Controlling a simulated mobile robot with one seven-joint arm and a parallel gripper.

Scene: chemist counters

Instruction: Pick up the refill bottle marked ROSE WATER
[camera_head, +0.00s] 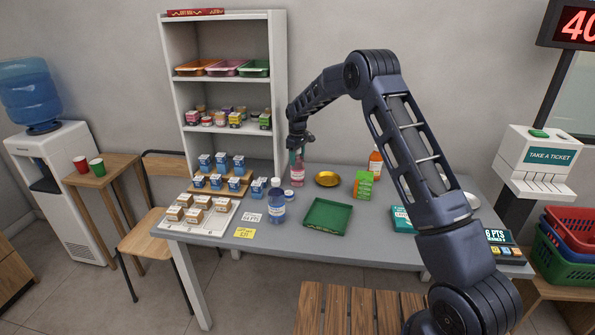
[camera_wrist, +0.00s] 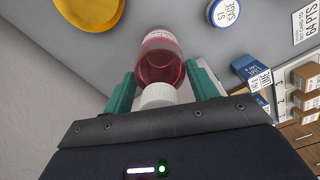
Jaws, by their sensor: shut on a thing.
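A pink bottle (camera_head: 297,177) with a white cap is at the back of the grey table, left of the gold dish. My gripper (camera_head: 297,152) reaches down to it from above. In the wrist view the pink bottle (camera_wrist: 160,62) lies between the two green fingers of my gripper (camera_wrist: 161,88), which are shut on it around the neck and cap end. Its label is turned mostly away or too small to read, so the name is not legible. I cannot tell whether its base touches the table.
A blue bottle (camera_head: 277,207) stands at the front, left of a green tray (camera_head: 327,216). A gold dish (camera_head: 327,179), a green box (camera_head: 363,185) and an orange bottle (camera_head: 375,163) are to the right. Several small boxes stand at the left. A white shelf (camera_head: 225,98) rises behind.

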